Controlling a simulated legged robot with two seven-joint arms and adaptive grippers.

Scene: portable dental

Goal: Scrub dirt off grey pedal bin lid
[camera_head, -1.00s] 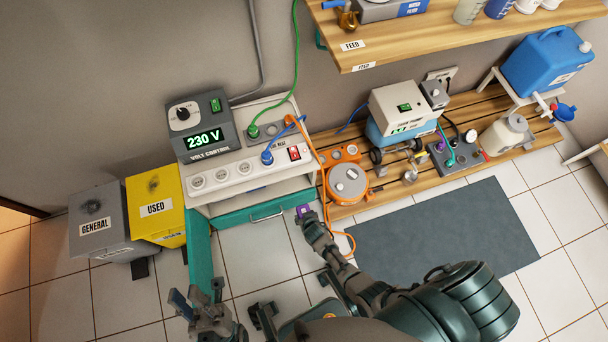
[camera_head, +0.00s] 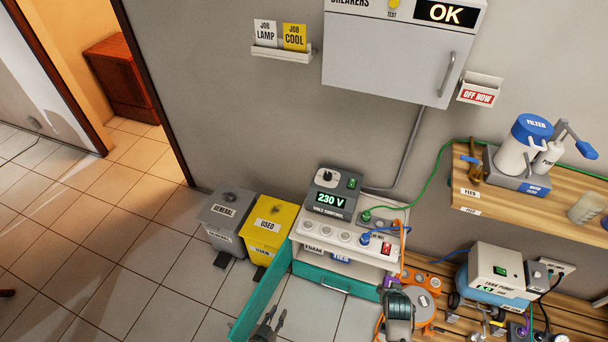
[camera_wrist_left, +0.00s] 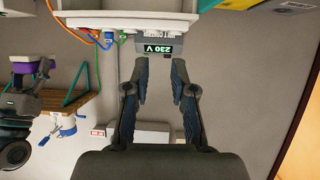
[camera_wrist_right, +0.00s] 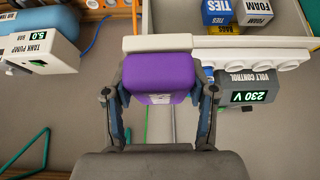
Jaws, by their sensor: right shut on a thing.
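The grey pedal bin (camera_head: 222,237), labelled GENERAL, stands on the floor by the wall. Its lid (camera_head: 240,204) is closed and has a dark smudge on top. My right gripper (camera_wrist_right: 160,95) is shut on a purple and white block, which looks like a sponge (camera_wrist_right: 158,75); its white side faces away from the wrist. The block also shows in the left wrist view (camera_wrist_left: 38,65). In the head view my right arm is at the bottom, right of the bin and well apart from it. My left gripper (camera_wrist_left: 160,85) is open and empty, low in the head view.
A yellow bin (camera_head: 268,232) labelled USED stands just right of the grey one. A long teal panel (camera_head: 262,302) stands out from the white cabinet between my arms and the bins. Floor in front of the bins (camera_head: 165,265) is clear. A doorway opens at left.

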